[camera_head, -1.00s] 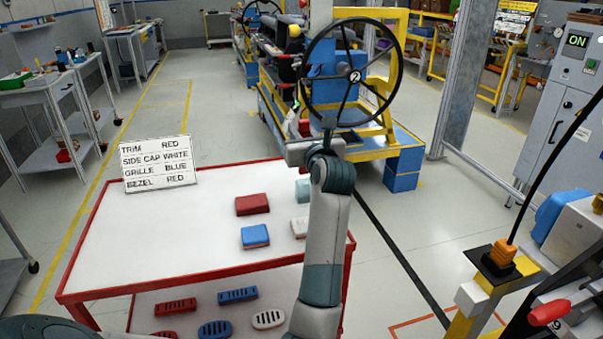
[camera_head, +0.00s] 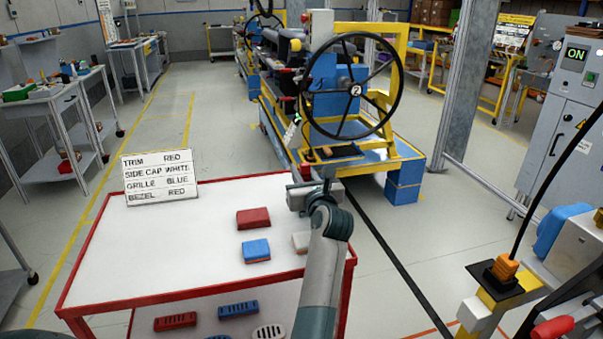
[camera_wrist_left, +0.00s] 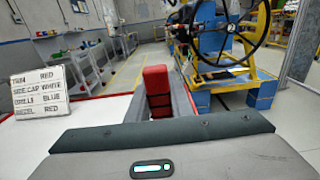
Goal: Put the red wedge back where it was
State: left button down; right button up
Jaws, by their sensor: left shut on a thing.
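My left gripper (camera_head: 312,196) is over the back right part of the white table with the red rim (camera_head: 330,262). In the left wrist view its jaws (camera_wrist_left: 158,88) are shut on the red wedge (camera_wrist_left: 157,80), which stands up between the two grey fingers. My right gripper is not in view.
A red block (camera_head: 253,218), a blue block (camera_head: 256,250) and a partly hidden white block (camera_head: 301,242) lie on the table. A sign (camera_head: 158,178) stands at its back left. A steering wheel fixture (camera_head: 349,87) stands behind. Slotted parts (camera_head: 238,309) lie on the lower shelf.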

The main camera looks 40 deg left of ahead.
pick_arm(q)
jog(key=shift+f, duration=0.15)
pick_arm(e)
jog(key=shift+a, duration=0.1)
pick_arm(q)
jog(key=shift+f, duration=0.15)
jog(key=c, duration=1.9)
grip_release()
jog(key=o, duration=0.3)
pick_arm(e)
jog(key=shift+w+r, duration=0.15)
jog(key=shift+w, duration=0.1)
